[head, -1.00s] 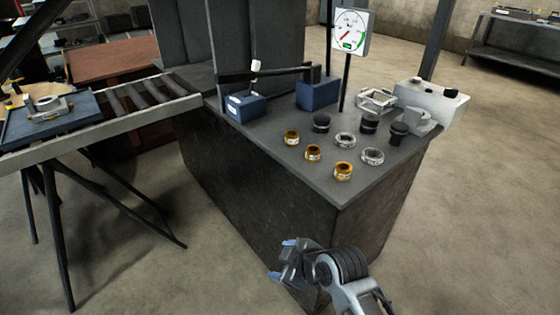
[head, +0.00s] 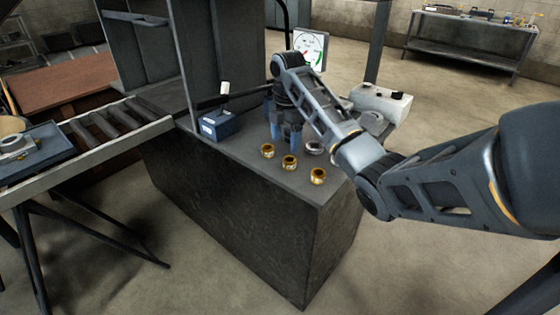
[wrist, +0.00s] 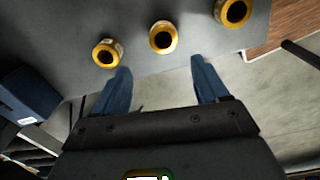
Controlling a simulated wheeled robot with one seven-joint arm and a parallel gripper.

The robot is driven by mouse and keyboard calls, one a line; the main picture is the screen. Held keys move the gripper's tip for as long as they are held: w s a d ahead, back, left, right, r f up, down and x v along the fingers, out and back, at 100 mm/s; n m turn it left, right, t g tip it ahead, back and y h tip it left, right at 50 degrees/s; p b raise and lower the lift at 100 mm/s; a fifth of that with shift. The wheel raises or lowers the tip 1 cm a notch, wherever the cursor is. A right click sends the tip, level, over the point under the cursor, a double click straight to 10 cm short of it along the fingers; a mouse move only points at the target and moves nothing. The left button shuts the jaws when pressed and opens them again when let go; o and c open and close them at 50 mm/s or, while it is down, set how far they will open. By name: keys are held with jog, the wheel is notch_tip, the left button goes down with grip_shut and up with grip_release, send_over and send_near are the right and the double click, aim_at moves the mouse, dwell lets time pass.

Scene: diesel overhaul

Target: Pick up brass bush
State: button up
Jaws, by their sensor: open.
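Three brass bushes stand in a row on the dark bench top (head: 240,158): a left one (head: 267,151), a middle one (head: 289,162) and a right one (head: 318,176). In the wrist view they also form a row, with one bush (wrist: 107,53) at left, one (wrist: 163,38) at centre and one (wrist: 233,12) at upper right. My gripper (head: 286,133) is open, with its blue fingers pointing down over the bench, just behind the bushes in the head view. In the wrist view the centre bush lies beyond the gap between the fingertips (wrist: 160,65), apart from them.
A silver ring (head: 313,148) is beside my arm, which hides other parts behind it. A blue block (head: 219,126) stands at the bench's left. A dial gauge (head: 310,47) and a pale block (head: 381,102) stand behind. A roller table (head: 90,145) adjoins at left.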

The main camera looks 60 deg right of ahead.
aim_at(289, 160)
jog(key=shift+s+d+r, duration=0.25)
jog(key=shift+d+r, duration=0.05)
jog(key=shift+d, duration=0.05)
jog(key=shift+f+b, duration=0.8)
jog(key=shift+f, duration=0.5)
jog(key=shift+s+f+p, duration=0.2)
jog(key=shift+f+p, duration=0.35)
jog(key=shift+f, duration=1.95)
jog(key=shift+c, duration=0.4)
jog(key=c, duration=1.1)
